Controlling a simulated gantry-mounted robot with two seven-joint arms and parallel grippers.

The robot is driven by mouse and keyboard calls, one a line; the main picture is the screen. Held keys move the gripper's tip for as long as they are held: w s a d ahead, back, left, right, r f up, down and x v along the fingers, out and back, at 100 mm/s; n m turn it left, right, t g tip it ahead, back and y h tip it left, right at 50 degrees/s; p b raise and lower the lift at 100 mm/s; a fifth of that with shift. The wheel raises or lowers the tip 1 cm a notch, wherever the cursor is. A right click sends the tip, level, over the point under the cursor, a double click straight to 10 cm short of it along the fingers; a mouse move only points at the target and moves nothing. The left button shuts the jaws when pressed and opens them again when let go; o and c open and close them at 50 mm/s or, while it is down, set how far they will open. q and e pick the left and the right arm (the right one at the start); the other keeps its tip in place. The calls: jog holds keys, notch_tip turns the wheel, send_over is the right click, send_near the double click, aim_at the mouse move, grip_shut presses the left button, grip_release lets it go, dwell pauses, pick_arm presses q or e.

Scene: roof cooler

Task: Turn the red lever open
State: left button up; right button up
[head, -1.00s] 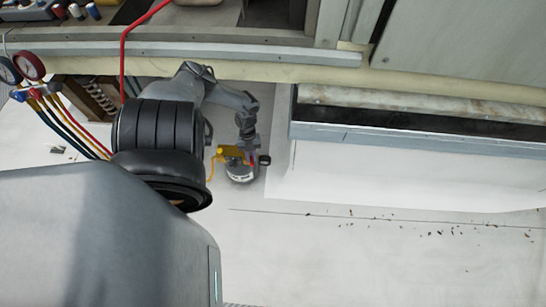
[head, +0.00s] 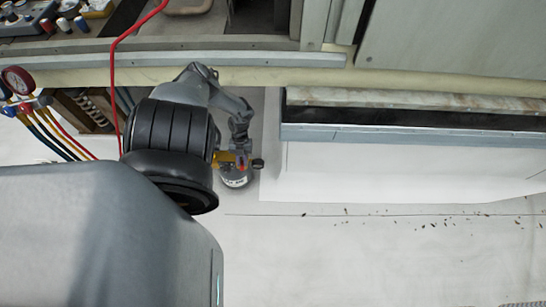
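A small grey-white canister (head: 235,181) with dark print stands on the pale floor, just right of my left arm's large black joint. A yellow fitting (head: 223,157) sits on top of it. A small bit of red, which looks like the red lever (head: 241,168), shows at the fitting. My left gripper (head: 241,156) reaches down from above and is right at the lever and fitting. Its fingers are too small and overlapped to tell whether they are open, shut or touching the lever. My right gripper is not in view.
A gauge set (head: 18,80) with coloured hoses is at the left. A red hose (head: 114,85) hangs down beside my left arm. A beam (head: 290,76) crosses behind. A long metal-edged unit (head: 400,134) fills the right back. Floor with scattered debris (head: 430,222) is otherwise clear.

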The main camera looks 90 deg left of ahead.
aim_at(242, 163)
pick_arm(q)
jog(key=o, duration=0.4)
jog(key=shift+c, duration=0.2)
jog(key=shift+r+p, duration=0.4)
jog(key=shift+r, duration=0.1)
notch_tip(242, 163, up, 4)
jog(key=p, duration=0.3)
jog(key=shift+f, duration=0.1)
jog(key=w+d+r+p, duration=0.5)
jog(key=w+d+r, duration=0.1)
jog(key=w, duration=0.3)
jog(key=shift+w+d, duration=0.15)
jog(key=shift+d, duration=0.45)
jog(key=shift+r, duration=0.1)
